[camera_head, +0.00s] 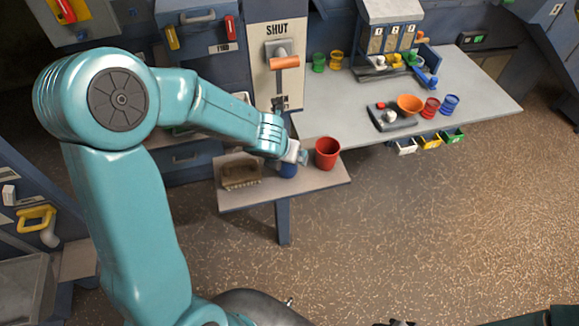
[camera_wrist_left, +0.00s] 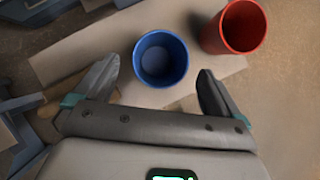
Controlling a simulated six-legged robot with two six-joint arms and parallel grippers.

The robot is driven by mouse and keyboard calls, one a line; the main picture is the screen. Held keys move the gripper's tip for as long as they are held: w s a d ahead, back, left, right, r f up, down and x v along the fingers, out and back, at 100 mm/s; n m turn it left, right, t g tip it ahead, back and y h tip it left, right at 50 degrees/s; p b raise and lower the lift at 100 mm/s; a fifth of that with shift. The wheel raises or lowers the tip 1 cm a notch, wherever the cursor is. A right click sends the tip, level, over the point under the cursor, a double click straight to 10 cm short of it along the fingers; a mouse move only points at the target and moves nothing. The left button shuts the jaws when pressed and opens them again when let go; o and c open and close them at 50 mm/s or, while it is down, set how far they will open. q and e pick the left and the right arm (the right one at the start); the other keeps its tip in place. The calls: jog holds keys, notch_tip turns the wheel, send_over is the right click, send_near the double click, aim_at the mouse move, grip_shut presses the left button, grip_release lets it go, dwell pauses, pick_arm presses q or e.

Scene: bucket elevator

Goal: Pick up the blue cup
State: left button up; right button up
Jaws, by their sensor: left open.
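The blue cup (camera_wrist_left: 161,60) stands upright on a small grey side table, its open top facing the left wrist camera. In the head view the blue cup (camera_head: 288,170) is partly hidden by my left gripper (camera_head: 297,158). In the left wrist view my left gripper (camera_wrist_left: 158,85) is open, with one finger to each side of the cup's near part. I cannot tell whether the fingers touch it. The red cup (camera_head: 327,153) stands just right of the blue cup, and it also shows in the left wrist view (camera_wrist_left: 235,28).
The side table (camera_head: 313,182) also bears a brown tray (camera_head: 240,172) at its left. Behind is a grey workbench (camera_head: 480,98) with an orange bowl (camera_head: 410,104), small cups and a dispenser. An orange lever handle (camera_head: 285,63) sits on the SHUT panel. The floor at right is open.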

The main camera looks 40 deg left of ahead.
pick_arm(q)
jog(key=shift+w+f, duration=0.35)
jog(key=shift+f, duration=0.3)
jog(key=shift+a+f+b, duration=0.2)
jog(key=shift+f+b, duration=0.1)
jog(key=shift+f, duration=0.1)
jog(key=b+x, duration=0.1)
jog(key=x, duration=0.3)
jog(key=shift+w+f, duration=0.25)
jog(key=shift+w, duration=0.15)
jog(key=shift+s+r, duration=0.15)
jog(key=shift+s, duration=0.1)
jog(key=shift+c, duration=0.6)
jog(key=shift+w, duration=0.2)
jog(key=c, duration=0.9)
jog(key=shift+s, duration=0.15)
